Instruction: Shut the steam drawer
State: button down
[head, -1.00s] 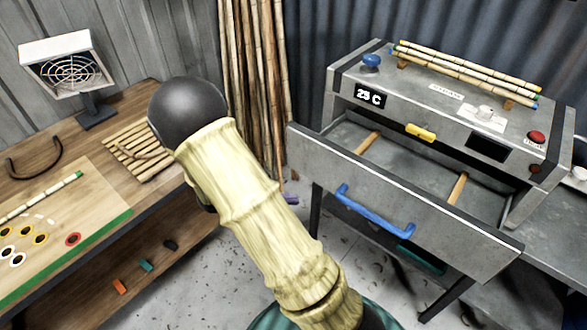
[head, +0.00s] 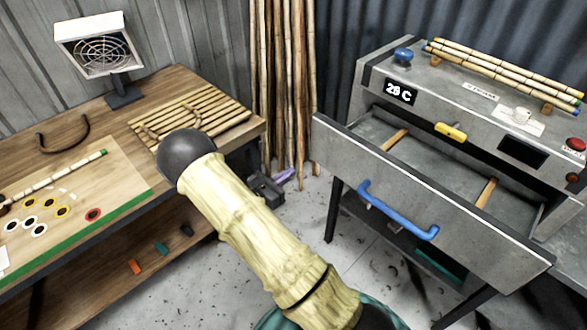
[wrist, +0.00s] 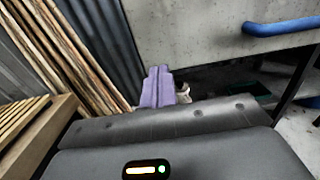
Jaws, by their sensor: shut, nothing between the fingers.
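The steam drawer (head: 430,205) is pulled well out of the grey steam box (head: 470,115). Its front carries a blue bar handle (head: 397,212). Inside lie wooden strips on a grey floor. My gripper (head: 284,178) is small in the head view, left of the drawer front and apart from it, partly behind my own arm. In the wrist view my gripper's purple fingers (wrist: 157,87) are together and empty. There the drawer front (wrist: 205,35) and blue handle (wrist: 283,27) show beyond and to the right of the fingers.
Bamboo poles (head: 284,85) lean against the back wall behind my gripper. A wooden workbench (head: 185,85) with a slatted mat (head: 195,115) and a heater (head: 98,55) stands on the left. Bare floor (head: 300,240) lies between bench and steam box.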

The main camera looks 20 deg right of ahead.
aim_at(321, 149)
jog(key=p+x, duration=0.3)
jog(key=x, duration=0.8)
jog(key=shift+d+r+p, duration=0.1)
jog(key=shift+d+p, duration=0.15)
jog(key=shift+p, duration=0.15)
jog(key=shift+w+d, duration=0.25)
jog(key=shift+d, duration=0.3)
jog(key=shift+w, duration=0.15)
